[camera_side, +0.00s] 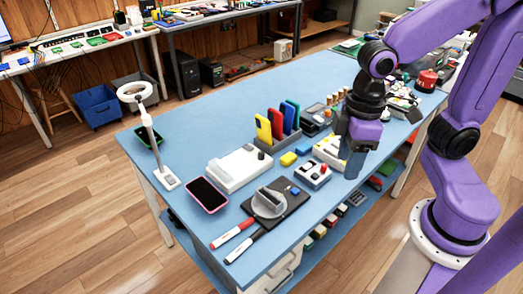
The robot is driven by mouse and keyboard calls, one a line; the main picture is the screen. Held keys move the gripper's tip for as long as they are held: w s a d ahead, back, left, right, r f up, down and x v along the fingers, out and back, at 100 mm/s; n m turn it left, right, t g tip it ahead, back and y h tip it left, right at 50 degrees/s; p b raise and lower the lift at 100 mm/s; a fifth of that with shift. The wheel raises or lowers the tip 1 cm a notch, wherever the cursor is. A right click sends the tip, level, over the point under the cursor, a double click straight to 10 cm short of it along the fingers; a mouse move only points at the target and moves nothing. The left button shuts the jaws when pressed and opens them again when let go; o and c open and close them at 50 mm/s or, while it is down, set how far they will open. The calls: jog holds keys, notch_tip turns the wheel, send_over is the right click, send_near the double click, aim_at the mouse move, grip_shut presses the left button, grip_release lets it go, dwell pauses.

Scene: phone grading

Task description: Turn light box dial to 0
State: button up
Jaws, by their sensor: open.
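A small pale box (313,177) with dark and red parts on its top stands near the middle of the blue table, just left of my gripper. I cannot tell for certain which of these is the light box, and dial markings are too small to read. My gripper (353,172) points down above the table's right front part. It is open, with nothing visible between its fingers, and apart from the pale box.
A phone with a pink rim (208,195), a dark pad (285,203) with a grey round stand, and two markers (233,234) lie at the front left. A white device (240,168) and a rack of coloured phones (277,125) stand behind. The left back of the blue table (215,107) is clear.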

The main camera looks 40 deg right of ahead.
jog(key=w+a+m, duration=0.2)
jog(key=w+m, duration=0.3)
jog(key=w, duration=0.6)
jog(key=m, duration=1.1)
send_over(261, 153)
jog(key=d, duration=0.1)
notch_tip(261, 153, down, 5)
jog(key=f, duration=1.6)
jog(key=shift+a+f, duration=0.1)
jog(key=shift+a, duration=0.3)
grip_shut()
